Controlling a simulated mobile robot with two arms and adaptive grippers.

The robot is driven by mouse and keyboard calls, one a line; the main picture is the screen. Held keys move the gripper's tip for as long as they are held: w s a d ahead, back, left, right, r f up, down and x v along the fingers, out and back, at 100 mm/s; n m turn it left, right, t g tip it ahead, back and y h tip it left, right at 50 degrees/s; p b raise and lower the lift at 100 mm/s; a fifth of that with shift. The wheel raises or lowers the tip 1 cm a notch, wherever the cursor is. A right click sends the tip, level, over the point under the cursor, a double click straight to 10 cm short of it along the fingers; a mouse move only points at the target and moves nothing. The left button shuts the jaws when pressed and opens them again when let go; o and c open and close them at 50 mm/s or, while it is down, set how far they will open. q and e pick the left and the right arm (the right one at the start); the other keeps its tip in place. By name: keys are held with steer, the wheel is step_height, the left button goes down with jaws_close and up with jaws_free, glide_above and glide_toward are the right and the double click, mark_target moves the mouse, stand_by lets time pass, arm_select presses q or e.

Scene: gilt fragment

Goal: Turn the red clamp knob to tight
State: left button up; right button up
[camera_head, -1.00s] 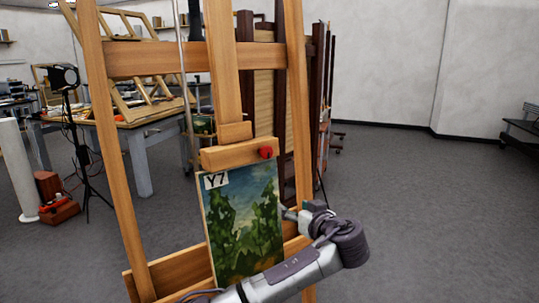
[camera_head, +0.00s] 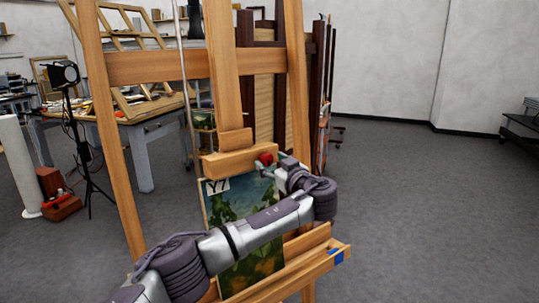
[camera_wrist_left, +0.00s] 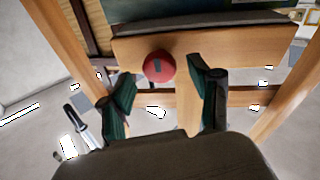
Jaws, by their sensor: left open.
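The red clamp knob (camera_head: 265,158) sits at the right end of the easel's wooden clamp block (camera_head: 228,163), above a green landscape painting labelled Y7 (camera_head: 245,206). My left gripper (camera_head: 266,171) is at the knob, just below and in front of it, partly covering its lower side. In the left wrist view the round knob (camera_wrist_left: 158,67) shows a dark mark on its face. No firm contact can be made out. My right gripper is out of view.
The easel's uprights (camera_head: 297,100) and lower ledge (camera_head: 325,262) frame the painting close to my arm. A worktable (camera_head: 150,130), a lamp on a stand (camera_head: 66,78) and a white column (camera_head: 18,170) stand at left. The floor at right (camera_head: 440,220) is clear.

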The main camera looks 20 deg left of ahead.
arm_select(q)
steer(key=shift+x, duration=0.8)
